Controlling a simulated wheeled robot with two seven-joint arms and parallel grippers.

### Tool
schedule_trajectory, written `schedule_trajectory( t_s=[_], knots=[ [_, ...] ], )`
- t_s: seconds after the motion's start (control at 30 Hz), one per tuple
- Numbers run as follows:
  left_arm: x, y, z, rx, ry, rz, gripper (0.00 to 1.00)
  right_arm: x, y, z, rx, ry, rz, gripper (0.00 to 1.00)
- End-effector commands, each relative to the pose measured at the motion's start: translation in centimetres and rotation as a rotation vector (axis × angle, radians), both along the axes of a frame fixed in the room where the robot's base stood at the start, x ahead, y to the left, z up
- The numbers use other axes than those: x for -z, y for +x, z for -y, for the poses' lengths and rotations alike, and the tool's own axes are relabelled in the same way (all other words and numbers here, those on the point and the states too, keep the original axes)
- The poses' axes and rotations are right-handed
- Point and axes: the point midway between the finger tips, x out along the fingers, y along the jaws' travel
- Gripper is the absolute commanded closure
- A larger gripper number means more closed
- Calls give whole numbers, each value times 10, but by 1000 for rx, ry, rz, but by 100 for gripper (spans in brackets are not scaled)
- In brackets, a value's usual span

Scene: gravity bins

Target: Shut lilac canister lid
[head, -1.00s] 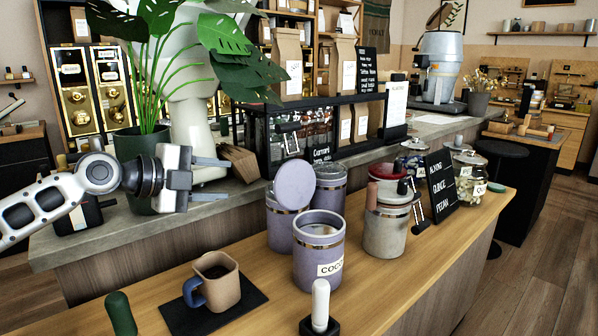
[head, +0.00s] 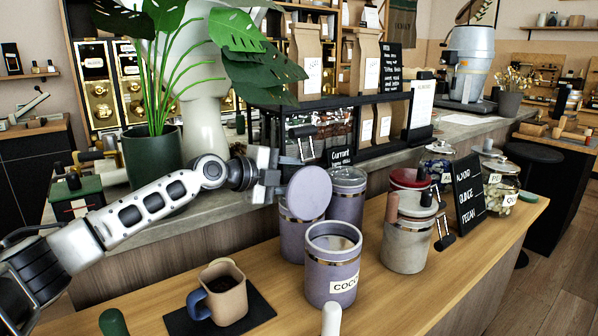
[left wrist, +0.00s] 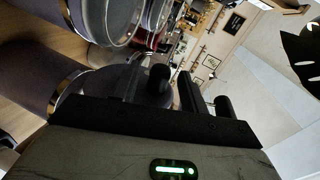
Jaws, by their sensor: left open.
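A lilac canister (head: 332,268) with a label reading "COCO" stands at the front of the wooden counter, its top open. A round lilac lid (head: 309,192) is tilted up behind it, in front of a second lilac canister (head: 290,238); I cannot tell which of the two it is hinged to. A third lilac canister (head: 347,205) stands behind. My left gripper (head: 288,174) is open and empty, just left of the raised lid; contact cannot be made out. In the left wrist view its dark fingers (left wrist: 160,88) show near lilac canisters. My right gripper is out of view.
A mug (head: 222,292) stands on a black mat at front left. A pale canister (head: 408,245) with a red lid behind it, a black sign (head: 468,193) and glass jars (head: 502,180) stand to the right. A potted plant (head: 152,158) is behind my left arm.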

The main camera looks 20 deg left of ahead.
Motion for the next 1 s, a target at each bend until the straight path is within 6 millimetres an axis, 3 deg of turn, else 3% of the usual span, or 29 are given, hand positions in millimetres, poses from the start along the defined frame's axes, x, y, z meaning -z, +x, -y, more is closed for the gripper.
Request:
schedule_trajectory(
  t_s=[0.2,0.5,0.67,1.0],
  knots=[
    [4,16,9,-1,-1,2,56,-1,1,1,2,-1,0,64],
    [6,17,10,-1,0,1,56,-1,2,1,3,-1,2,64],
    [6,17,10,-1,0,1,98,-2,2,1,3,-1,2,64],
    [4,16,12,-1,28,16,100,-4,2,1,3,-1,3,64]
  ],
)
